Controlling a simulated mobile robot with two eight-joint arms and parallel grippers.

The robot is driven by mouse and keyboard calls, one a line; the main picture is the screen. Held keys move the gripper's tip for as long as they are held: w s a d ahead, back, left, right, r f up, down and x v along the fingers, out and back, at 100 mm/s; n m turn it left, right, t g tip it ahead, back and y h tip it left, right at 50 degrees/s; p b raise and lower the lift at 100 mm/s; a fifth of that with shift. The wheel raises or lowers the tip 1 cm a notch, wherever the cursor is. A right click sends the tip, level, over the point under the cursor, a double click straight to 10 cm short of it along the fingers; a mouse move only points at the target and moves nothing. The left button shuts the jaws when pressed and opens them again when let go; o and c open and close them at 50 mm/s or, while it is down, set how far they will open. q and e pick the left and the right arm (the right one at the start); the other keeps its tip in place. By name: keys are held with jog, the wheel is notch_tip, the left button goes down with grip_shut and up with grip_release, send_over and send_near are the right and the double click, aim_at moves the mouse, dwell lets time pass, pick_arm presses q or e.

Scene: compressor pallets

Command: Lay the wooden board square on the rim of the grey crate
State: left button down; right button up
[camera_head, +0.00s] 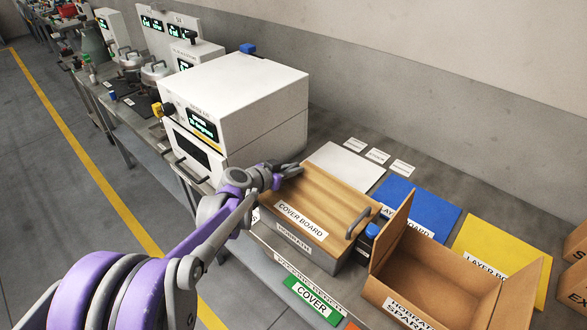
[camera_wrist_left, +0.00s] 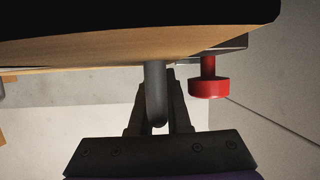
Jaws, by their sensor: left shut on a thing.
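The wooden board (camera_head: 322,200), labelled COVER BOARD, lies over the top of the grey crate (camera_head: 326,262) and hides its opening. Its near edge runs roughly along the crate's near wall; I cannot tell whether it rests fully on the rim. A grey handle (camera_head: 358,222) stands free at its right end. My left gripper (camera_head: 288,171) is at the other end, and in the left wrist view its fingers (camera_wrist_left: 158,122) are shut on that end's handle (camera_wrist_left: 154,90). The board's wood (camera_wrist_left: 110,48) fills the top there. My right gripper is not in view.
A red knob (camera_wrist_left: 208,86) sits beside the board's end in the left wrist view. A blue knob (camera_head: 372,231) is at the crate's right end. An open carton (camera_head: 440,275) stands close on the right. A white machine (camera_head: 235,100) stands left. Blue (camera_head: 425,205) and yellow (camera_head: 500,247) sheets lie behind.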

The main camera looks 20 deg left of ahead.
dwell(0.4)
pick_arm(q)
jog(key=c, duration=0.8)
grip_release()
jog(key=shift+a, duration=0.1)
jog(key=v, duration=0.9)
jog(key=shift+s+a+r, duration=0.15)
jog(key=shift+s, duration=0.15)
jog(key=shift+s+r, duration=0.25)
jog(key=shift+s, duration=0.2)
